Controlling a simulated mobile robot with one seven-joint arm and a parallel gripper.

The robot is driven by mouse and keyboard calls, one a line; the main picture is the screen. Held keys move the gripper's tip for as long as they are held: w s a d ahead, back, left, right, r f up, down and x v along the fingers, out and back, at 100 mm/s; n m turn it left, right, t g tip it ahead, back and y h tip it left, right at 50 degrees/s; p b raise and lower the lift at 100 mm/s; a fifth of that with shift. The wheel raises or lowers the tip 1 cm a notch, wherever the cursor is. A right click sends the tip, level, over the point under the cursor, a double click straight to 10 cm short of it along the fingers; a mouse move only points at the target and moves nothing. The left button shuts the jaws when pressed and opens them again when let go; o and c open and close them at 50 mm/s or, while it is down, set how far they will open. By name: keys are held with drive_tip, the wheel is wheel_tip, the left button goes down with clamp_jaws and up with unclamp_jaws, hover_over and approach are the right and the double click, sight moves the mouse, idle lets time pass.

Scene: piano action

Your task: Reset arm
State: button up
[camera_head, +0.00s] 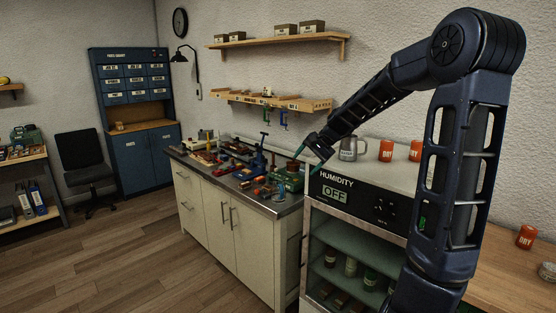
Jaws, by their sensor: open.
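My arm rises at the right of the head view, bends at a high elbow and reaches left and down. My gripper (315,153) is at its far end, above the right end of the workbench and near the front left top corner of the humidity cabinet (325,207). The gripper is small in the picture; its fingers are open and I see nothing between them. A green machine (290,180) on the bench is just left of and below the fingers. I cannot tell whether they touch anything.
The workbench top (262,204) is crowded with tools. A metal jug (348,149) and orange cans marked DRY (386,151) stand on the cabinet. Wall shelves (275,40) hang behind. A wooden counter (500,262) is at right. A black chair (84,160) stands left; the floor (150,260) is clear.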

drive_tip(key=s+d+r+n+h, duration=0.1)
drive_tip(key=s+d, duration=0.4)
drive_tip(key=s, duration=0.6)
drive_tip(key=s+d+n+t+h, duration=0.1)
drive_tip(key=s+d+n+h, duration=0.2)
drive_tip(key=s+d, duration=0.3)
drive_tip(key=s+d+r+n+h, duration=0.1)
drive_tip(key=s+d, duration=0.4)
drive_tip(key=s, duration=1.1)
drive_tip(key=shift+s+d+r+n+t+h, duration=0.15)
drive_tip(key=shift+s+r+n+t+h, duration=0.15)
drive_tip(key=shift+n+h, duration=0.4)
drive_tip(key=shift+o, duration=0.5)
drive_tip(key=shift+s+d+f, duration=0.15)
drive_tip(key=shift+s+d, duration=0.15)
drive_tip(key=shift+s, duration=0.05)
